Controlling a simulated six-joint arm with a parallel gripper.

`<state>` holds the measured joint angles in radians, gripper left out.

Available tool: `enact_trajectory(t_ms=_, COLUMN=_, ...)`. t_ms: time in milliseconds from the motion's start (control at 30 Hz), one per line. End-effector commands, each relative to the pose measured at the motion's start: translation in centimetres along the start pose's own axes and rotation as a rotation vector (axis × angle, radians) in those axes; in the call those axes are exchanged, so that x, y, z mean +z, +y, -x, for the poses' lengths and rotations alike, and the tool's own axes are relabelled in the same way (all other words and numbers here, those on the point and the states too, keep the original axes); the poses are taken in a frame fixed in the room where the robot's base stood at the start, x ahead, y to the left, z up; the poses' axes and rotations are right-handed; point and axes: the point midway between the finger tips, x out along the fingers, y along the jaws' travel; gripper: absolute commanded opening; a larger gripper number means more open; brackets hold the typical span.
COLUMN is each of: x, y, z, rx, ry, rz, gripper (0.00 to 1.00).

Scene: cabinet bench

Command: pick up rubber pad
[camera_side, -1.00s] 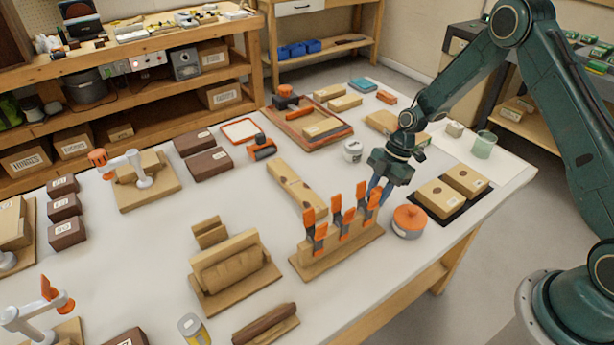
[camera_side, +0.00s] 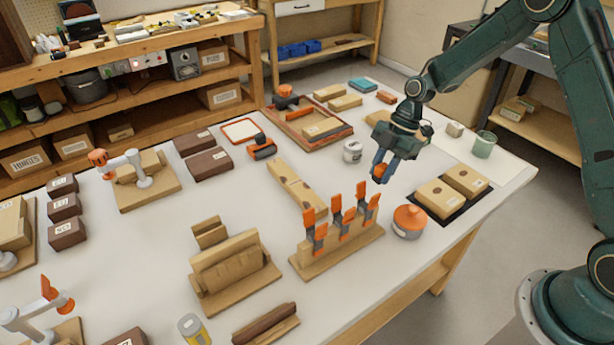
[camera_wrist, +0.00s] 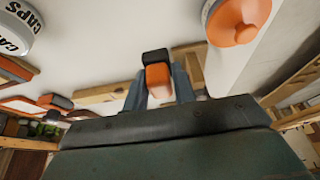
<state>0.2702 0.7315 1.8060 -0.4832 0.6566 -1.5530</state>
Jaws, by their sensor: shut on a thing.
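My gripper (camera_side: 383,171) is above the bench, to the right of the clamp rack and behind the orange-lidded round pot. Its fingers are shut on a small orange-and-black block (camera_wrist: 158,76). In the wrist view the block sits between the two blue-grey fingers, its black end outermost. In the side view only an orange part (camera_side: 379,171) of it shows, clear of the bench. Its markings are not readable, and I cannot tell for certain that it is the rubber pad.
The clamp rack (camera_side: 345,250) with upright orange clamps stands close by. The orange-lidded pot (camera_side: 409,222) is in front, and wooden blocks on a dark mat (camera_side: 437,213) are to the right. A white jar (camera_side: 352,151) stands left of my gripper. The bench's near left-centre is crowded.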

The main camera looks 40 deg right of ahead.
Motion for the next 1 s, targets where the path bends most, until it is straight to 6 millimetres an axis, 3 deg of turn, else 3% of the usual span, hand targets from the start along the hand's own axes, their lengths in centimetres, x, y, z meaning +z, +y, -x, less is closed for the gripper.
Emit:
enact_trajectory(t_ms=200, x=-1.9, y=0.1, z=4.8, rx=0.007, ry=-0.001, rz=0.002, gripper=0.04)
enact_trajectory(t_ms=500, x=-3.9, y=0.1, z=9.5, rx=0.005, ry=0.000, rz=0.001, gripper=0.04)
enact_trajectory(t_ms=700, x=-4.5, y=0.0, z=10.9, rx=0.003, ry=0.000, rz=-0.001, gripper=0.04)
enact_trajectory(t_ms=1000, x=-4.7, y=0.0, z=11.3, rx=0.002, ry=0.000, rz=-0.001, gripper=0.04)
